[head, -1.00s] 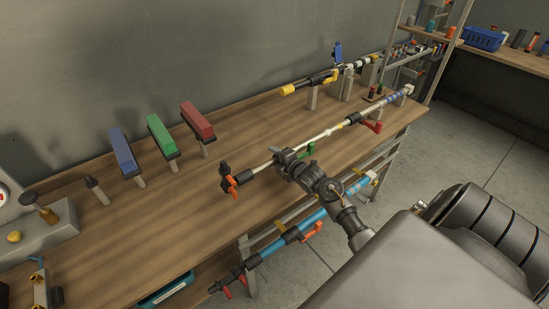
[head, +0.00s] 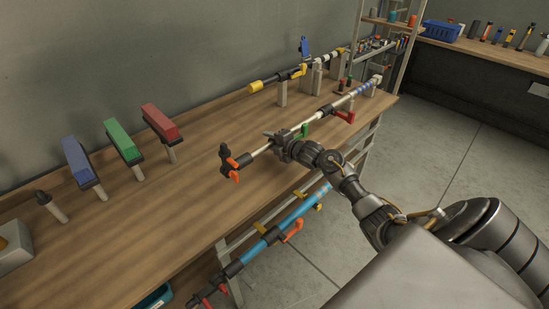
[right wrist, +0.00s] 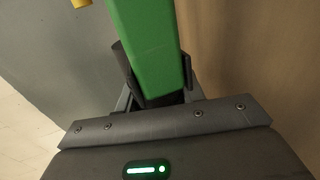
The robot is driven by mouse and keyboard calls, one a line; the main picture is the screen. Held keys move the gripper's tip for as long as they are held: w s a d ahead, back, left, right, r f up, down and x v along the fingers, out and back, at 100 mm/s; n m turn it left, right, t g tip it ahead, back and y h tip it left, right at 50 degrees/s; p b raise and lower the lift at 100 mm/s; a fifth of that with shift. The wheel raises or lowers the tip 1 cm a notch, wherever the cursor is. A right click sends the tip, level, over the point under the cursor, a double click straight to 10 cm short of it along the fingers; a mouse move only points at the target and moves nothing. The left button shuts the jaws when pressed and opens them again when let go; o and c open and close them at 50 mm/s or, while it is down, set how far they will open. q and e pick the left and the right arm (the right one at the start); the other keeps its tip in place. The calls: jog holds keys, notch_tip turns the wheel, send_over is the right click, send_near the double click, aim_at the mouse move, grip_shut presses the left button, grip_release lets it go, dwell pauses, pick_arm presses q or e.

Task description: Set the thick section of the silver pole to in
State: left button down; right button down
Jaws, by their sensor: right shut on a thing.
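The silver pole (head: 263,150) lies lengthwise along the front of the workbench, raised above it. It has dark collars, an orange lever (head: 235,176) at its near end, a green lever (head: 305,130) mid-way and a red lever (head: 345,117) farther along. My right gripper (head: 280,145) is at the middle of the pole and hides part of it. In the right wrist view, its fingers (right wrist: 155,95) are shut around a green bar (right wrist: 147,45), which looks like the green lever. My left gripper is out of view.
A blue pole (head: 285,222) hangs below the bench's front edge. Blue (head: 82,160), green (head: 124,140) and red (head: 160,122) blocks on posts stand to the left. The bench (head: 150,215) between is clear.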

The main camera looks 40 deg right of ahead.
aim_at(295, 131)
jog(key=d+b, duration=0.1)
jog(key=d, duration=0.2)
jog(key=d+b, duration=0.2)
jog(key=w+d+b, duration=0.1)
jog(key=d, duration=0.2)
jog(key=shift+w+d+f, duration=0.1)
jog(key=shift+d+f, duration=0.05)
jog(key=shift+d, duration=0.15)
jog(key=shift+d+r+b, duration=0.2)
jog(key=shift+d+b, duration=0.3)
jog(key=shift+d, duration=0.15)
jog(key=c, duration=1.2)
grip_release()
jog(key=shift+c, duration=0.2)
jog(key=o, duration=0.4)
jog(key=shift+w+d, duration=0.1)
jog(key=shift+c, duration=0.2)
